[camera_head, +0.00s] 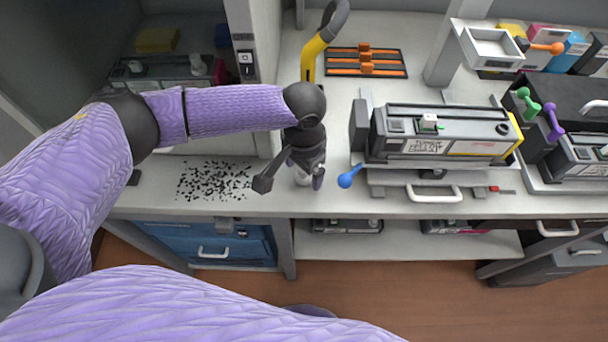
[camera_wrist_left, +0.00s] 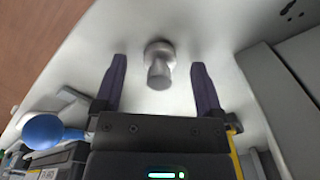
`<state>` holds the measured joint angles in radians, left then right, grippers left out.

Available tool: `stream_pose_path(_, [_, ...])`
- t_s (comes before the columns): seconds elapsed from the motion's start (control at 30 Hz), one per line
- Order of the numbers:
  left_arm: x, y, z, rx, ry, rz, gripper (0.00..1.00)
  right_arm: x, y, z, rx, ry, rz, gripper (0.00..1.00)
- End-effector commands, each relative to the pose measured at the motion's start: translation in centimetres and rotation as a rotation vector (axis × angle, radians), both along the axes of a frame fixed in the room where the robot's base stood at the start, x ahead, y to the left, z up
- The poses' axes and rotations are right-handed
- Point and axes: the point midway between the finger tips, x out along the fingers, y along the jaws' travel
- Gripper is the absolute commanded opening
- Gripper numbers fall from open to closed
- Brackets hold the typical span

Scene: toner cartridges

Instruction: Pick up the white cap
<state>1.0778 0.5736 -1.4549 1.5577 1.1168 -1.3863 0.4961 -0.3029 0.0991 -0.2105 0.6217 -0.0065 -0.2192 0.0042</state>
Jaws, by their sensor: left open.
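A small pale cap-like piece with a wide round end and a narrower end (camera_wrist_left: 158,66) stands on the white counter in the left wrist view; I take it as the white cap. In the head view its pale side (camera_head: 302,178) shows partly behind my left gripper (camera_head: 290,182). My left gripper is open, pointing down at the counter. In the left wrist view its two dark fingers (camera_wrist_left: 158,72) stand on either side of the piece, with gaps on both sides. My right gripper is not in view.
Black toner specks (camera_head: 214,181) lie on the counter to the left. A blue-knobbed piece (camera_head: 348,178) is close on the right, before a grey cartridge machine (camera_head: 440,135).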

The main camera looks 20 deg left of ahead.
Motion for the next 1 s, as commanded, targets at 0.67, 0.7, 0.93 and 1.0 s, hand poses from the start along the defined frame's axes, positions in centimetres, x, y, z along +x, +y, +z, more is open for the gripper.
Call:
stream_pose_path(0.67, [0.0, 0.0, -0.6, 0.0, -0.001, -0.001, 0.04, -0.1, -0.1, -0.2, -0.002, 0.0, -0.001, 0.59])
stream_pose_path(0.7, [0.0, 0.0, -0.6, 0.0, -0.001, -0.001, 0.0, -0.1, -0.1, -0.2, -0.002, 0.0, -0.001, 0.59])
stream_pose_path(0.93, [0.0, 0.0, -0.5, 0.0, -0.001, -0.001, 0.0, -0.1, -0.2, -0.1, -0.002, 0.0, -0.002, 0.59])
stream_pose_path(1.0, [0.0, 0.0, 0.5, -0.001, -0.003, -0.002, 0.0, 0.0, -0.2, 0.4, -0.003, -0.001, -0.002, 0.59])
